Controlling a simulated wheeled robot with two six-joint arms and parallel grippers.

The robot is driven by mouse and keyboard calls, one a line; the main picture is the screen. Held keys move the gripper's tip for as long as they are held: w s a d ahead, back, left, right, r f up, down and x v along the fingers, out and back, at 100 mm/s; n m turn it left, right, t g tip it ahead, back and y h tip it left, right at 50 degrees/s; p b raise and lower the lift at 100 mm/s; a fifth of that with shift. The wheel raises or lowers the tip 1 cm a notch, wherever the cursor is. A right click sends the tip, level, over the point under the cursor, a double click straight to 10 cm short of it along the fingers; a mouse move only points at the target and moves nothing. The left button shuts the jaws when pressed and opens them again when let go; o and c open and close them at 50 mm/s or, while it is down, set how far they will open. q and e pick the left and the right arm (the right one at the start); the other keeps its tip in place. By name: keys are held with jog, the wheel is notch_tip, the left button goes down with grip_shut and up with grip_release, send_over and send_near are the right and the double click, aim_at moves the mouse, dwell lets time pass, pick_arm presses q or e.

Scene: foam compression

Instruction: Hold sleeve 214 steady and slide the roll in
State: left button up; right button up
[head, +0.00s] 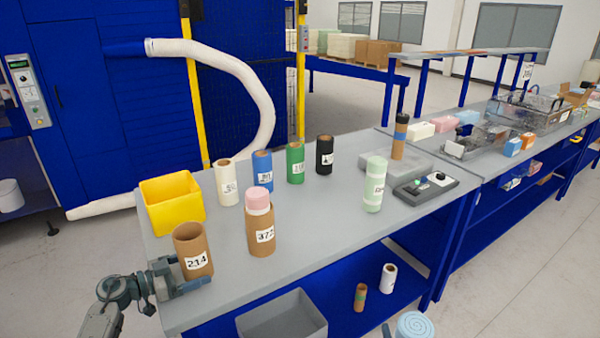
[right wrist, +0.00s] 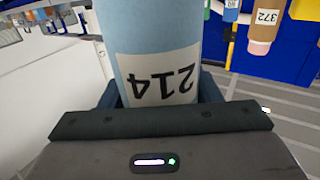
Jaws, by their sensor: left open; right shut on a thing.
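Sleeve 214 (head: 193,250) is an open-topped brown cardboard tube standing upright at the table's near left corner. My left gripper (head: 187,281) is open at its lower part, with its jaws around or beside it; contact cannot be told. The roll (head: 416,325) is light blue foam with a spiral top, at the bottom edge of the head view, clear of the table and far right of the sleeve. My right gripper (right wrist: 160,95) is shut on the roll, whose white 214 label (right wrist: 160,82) appears upside down in the right wrist view. The roll's far end is cut off there.
Sleeve 372 (head: 261,235) with a pink roll in it stands right of sleeve 214. White, blue, green and black tubes stand behind. A yellow bin (head: 172,205) is at the back left. A pale green roll (head: 374,187) and a button box (head: 425,187) are at right. The front middle is clear.

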pick_arm(q)
jog(key=shift+c, duration=0.5)
jog(key=c, duration=0.5)
jog(key=o, duration=0.8)
jog(key=shift+a, duration=0.1)
